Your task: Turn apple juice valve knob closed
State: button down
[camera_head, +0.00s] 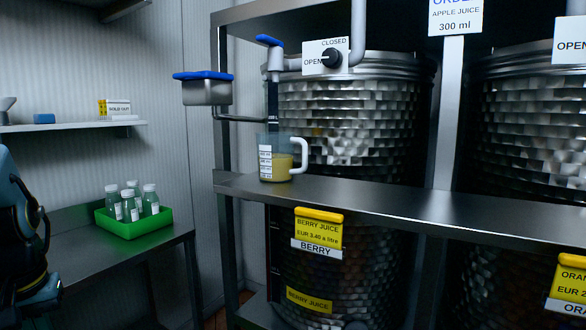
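A black valve knob (332,58) sits on a white plate marked CLOSED above and OPEN at the left. The knob's narrow end seems to face OPEN. The plate is in front of a steel tank (350,125) whose labels read BERRY JUICE. An order sign (455,14) reads apple juice, 300 ml. A clear measuring jug (275,160) stands upright on the steel ledge below a blue-handled tap (272,55), with pale yellow liquid in its lower part. My gripper is not in view; part of my dark arm shows at the left edge.
A blue-topped steel box (205,90) juts out left of the tap. The steel ledge (400,205) runs across the front of the tanks. A green tray (135,226) with several bottles stands on the left counter. A second tank (530,130) is at right.

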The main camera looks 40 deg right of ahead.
aim_at(331, 57)
jog(key=z, duration=1.2)
